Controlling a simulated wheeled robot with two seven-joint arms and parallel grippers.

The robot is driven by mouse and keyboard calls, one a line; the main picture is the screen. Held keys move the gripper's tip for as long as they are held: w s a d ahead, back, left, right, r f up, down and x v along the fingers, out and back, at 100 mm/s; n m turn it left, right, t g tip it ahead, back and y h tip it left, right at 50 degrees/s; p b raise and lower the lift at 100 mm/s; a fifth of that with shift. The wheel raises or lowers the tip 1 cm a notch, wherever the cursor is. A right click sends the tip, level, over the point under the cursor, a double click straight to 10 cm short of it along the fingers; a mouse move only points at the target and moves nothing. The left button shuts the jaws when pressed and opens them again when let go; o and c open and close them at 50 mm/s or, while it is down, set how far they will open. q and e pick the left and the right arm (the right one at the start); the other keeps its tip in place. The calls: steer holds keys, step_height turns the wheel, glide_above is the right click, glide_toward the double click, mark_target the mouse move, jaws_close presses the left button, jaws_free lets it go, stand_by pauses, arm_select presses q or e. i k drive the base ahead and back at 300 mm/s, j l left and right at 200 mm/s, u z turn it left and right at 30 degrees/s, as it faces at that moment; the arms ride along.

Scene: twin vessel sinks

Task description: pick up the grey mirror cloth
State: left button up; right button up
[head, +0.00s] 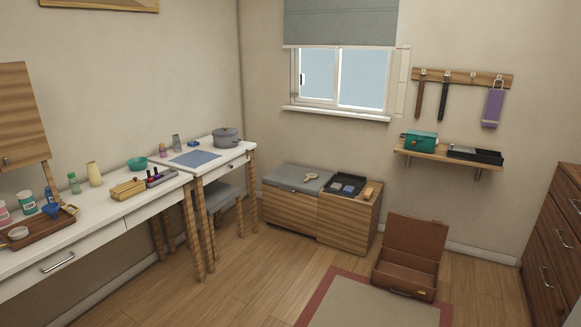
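I cannot make out a grey mirror cloth for certain in the head view. A flat blue-grey rectangle (195,158) lies on the far white table; I cannot tell whether it is a cloth or a mat. Neither of my grippers is in view.
White tables (130,213) along the left wall carry bottles, a wooden tray (42,229) and a grey pot (226,136). A low wooden bench (291,206) and an open brown case (407,272) stand beyond. A shelf (440,157) hangs right. Wooden floor (235,285) is clear in front.

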mark_target(335, 186)
steer(key=i, duration=2.9)
